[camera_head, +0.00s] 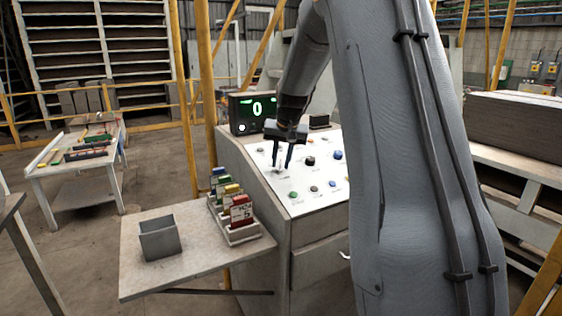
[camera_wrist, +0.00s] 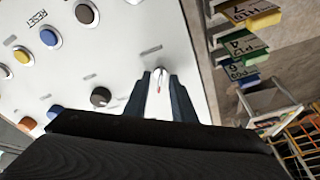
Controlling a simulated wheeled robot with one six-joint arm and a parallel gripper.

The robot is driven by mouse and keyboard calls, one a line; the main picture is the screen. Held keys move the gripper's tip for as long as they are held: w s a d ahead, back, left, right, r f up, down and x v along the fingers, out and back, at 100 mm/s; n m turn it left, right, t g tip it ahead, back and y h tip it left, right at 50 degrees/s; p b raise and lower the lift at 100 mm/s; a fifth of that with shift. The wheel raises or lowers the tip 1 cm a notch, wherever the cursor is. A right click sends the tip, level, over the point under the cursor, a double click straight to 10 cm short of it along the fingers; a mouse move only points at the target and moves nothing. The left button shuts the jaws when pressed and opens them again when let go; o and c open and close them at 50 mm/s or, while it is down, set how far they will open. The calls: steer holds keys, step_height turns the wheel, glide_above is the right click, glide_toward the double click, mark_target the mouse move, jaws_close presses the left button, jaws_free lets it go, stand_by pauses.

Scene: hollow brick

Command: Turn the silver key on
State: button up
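The silver key (camera_wrist: 158,77) shows in the wrist view as a small pale knob with a red mark just below it, on the white control panel (camera_head: 311,188). My gripper (camera_head: 281,164) points down at the panel's left part in the head view. In the wrist view its two dark fingers (camera_wrist: 159,84) stand apart, one on each side of the key, with light gaps between. Whether the fingertips touch the key cannot be told. In the head view the key is small and hard to make out between the fingers.
Knobs and buttons sit close by, including a black knob (camera_head: 310,161) and a blue button (camera_head: 337,155). A display (camera_head: 253,113) reading 0 stands behind the panel. A rack of coloured cards (camera_head: 240,233) and a grey open box (camera_head: 160,238) stand on the side shelf (camera_head: 195,265).

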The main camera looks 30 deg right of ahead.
steer(key=shift+r, duration=0.1)
steer(key=b+v, duration=0.2)
steer(key=v, duration=0.5)
steer(key=shift+r, duration=0.3)
steer(key=shift+s, duration=0.2)
steer(key=s+a+f+n+g, duration=0.1)
steer(key=s+a+f+n, duration=0.1)
steer(key=s+a+f, duration=0.4)
steer(key=s+a+f+n+g+b, duration=0.1)
steer(key=s+a+f+n, duration=0.1)
steer(key=s+a+f, duration=0.5)
steer(key=s+a+f+n+g+b, duration=0.1)
steer(key=s+a+f, duration=0.5)
steer(key=s, duration=1)
step_height(320, 180, down, 3)
steer(key=shift+a+f+n+y, duration=0.1)
steer(key=shift+a+n+y, duration=0.2)
steer(key=shift+n+y, duration=0.15)
steer(key=shift+d, duration=0.1)
